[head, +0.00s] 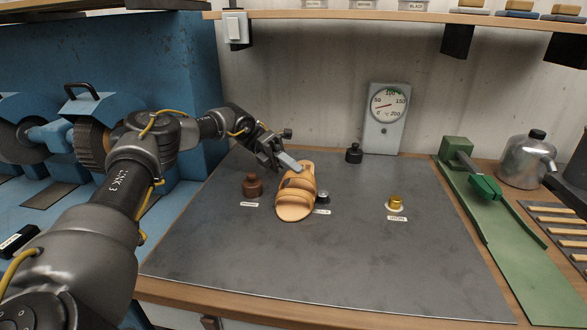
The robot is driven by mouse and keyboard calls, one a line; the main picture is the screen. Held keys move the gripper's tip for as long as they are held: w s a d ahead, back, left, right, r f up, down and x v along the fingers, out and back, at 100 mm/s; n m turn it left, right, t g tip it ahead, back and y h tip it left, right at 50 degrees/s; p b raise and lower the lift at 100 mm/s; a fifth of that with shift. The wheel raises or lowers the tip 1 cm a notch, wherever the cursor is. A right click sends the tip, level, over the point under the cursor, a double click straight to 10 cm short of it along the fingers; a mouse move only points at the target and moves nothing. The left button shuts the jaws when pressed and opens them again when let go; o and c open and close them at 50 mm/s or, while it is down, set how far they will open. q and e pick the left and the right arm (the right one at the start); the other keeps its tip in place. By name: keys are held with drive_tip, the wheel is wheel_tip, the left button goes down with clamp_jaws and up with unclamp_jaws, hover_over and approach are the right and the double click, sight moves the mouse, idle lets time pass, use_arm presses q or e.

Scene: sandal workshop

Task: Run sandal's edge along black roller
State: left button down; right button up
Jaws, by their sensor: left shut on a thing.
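A tan leather sandal (294,206) with wide straps is over the middle of the grey work mat, its toe end toward me. My left gripper (289,163) is shut on the sandal near its far end. I cannot tell whether the sandal touches the mat. A small black knob-shaped piece (354,154) stands at the back of the mat, right of the sandal and apart from it; I cannot tell for sure if it is the black roller. My right gripper is not in view.
The grey mat (400,270) is clear in front. A dial gauge (386,118) is behind. A green press (470,170) and metal can (527,160) are right.

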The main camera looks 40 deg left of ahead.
use_arm(q)
drive_tip(key=shift+w, duration=0.15)
drive_tip(key=shift+w+a+b, duration=0.3)
drive_tip(key=shift+w, duration=0.3)
drive_tip(key=shift+a, duration=0.1)
drive_tip(key=shift+w, duration=0.1)
idle(1.0)
drive_tip(key=shift+w, duration=0.15)
idle(0.3)
drive_tip(key=shift+w+a+b, duration=0.15)
drive_tip(key=shift+w+b, duration=0.2)
drive_tip(key=shift+w, duration=0.2)
idle(0.5)
drive_tip(key=shift+w+a, duration=0.1)
drive_tip(key=shift+w, duration=0.1)
idle(0.7)
drive_tip(key=shift+w+a+b, duration=0.2)
drive_tip(key=shift+w+b, duration=0.4)
drive_tip(key=shift+b, duration=0.05)
